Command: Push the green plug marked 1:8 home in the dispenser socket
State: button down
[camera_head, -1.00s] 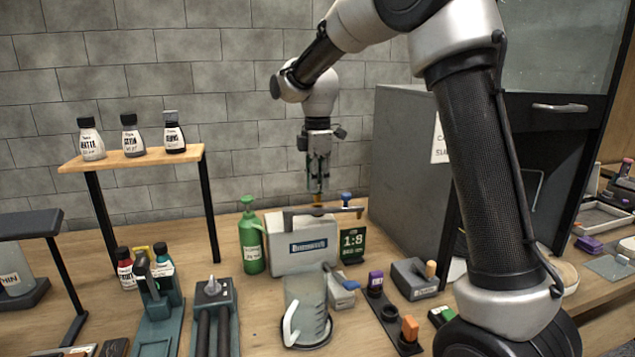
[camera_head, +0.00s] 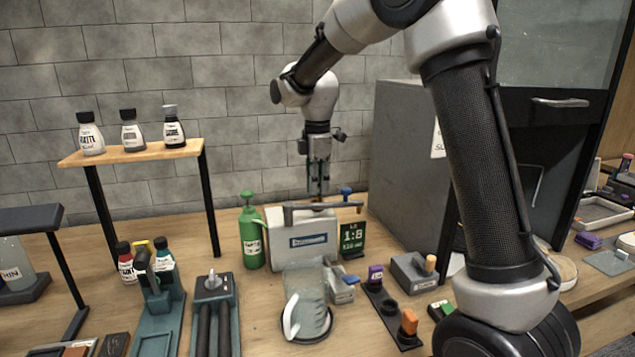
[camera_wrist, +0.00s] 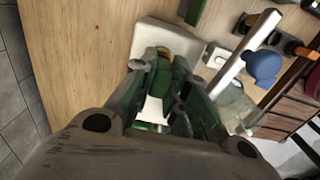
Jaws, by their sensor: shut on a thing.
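The dispenser (camera_head: 300,255) is a pale grey box with a dark bar across its top. It also shows in the wrist view (camera_wrist: 148,38). My gripper (camera_head: 318,190) points down over the dispenser's top. In the wrist view my gripper (camera_wrist: 165,95) is shut on the green plug (camera_wrist: 181,72), which has a white face on its near side. An orange-brown ring (camera_wrist: 163,50) shows at the plug's far end, by the dispenser. The socket is hidden, so I cannot tell how deep the plug sits. A dark sign marked 1:8 (camera_head: 352,236) stands right of the dispenser.
A blue-topped thing (camera_head: 346,193) is just right of my gripper. A big grey cabinet (camera_head: 400,160) stands further right.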

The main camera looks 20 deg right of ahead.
jog(key=shift+f, duration=0.45)
jog(key=c, duration=1.3)
grip_release()
jog(key=shift+r, duration=0.1)
notch_tip(320, 180, up, 12)
jog(key=shift+f, duration=0.1)
jog(key=shift+s, duration=0.1)
